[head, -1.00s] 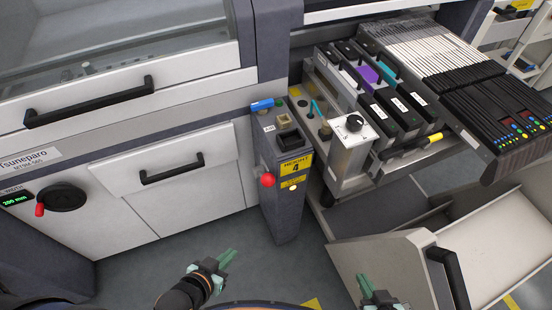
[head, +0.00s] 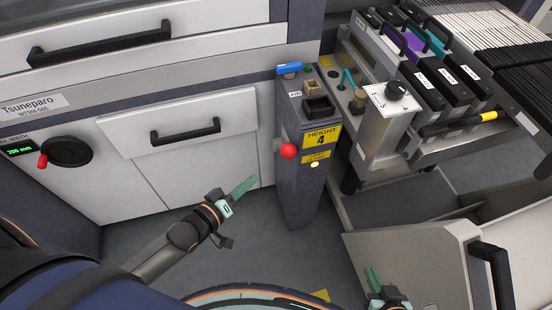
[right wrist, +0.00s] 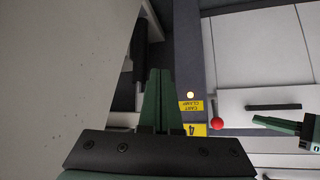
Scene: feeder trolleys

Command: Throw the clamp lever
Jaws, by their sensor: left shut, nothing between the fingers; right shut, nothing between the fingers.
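The clamp lever, a short rod with a red ball knob (head: 288,151), sticks out of the left side of the grey post (head: 306,190), near a yellow label (head: 317,156). The knob also shows in the right wrist view (right wrist: 217,123). My left gripper (head: 252,183) is shut and empty, below and left of the knob and apart from it. It also enters the right wrist view from the right (right wrist: 258,119). My right gripper (head: 372,276) is shut and empty, low in the head view, right of the post. Its green fingers show in the right wrist view (right wrist: 158,80).
A blue handle (head: 289,68) and black socket (head: 318,106) are on the post's top. A grey box with a black knob (head: 396,89) stands to the right. A cart with a black handle (head: 490,270) is at lower right. Floor (head: 255,250) before the post is clear.

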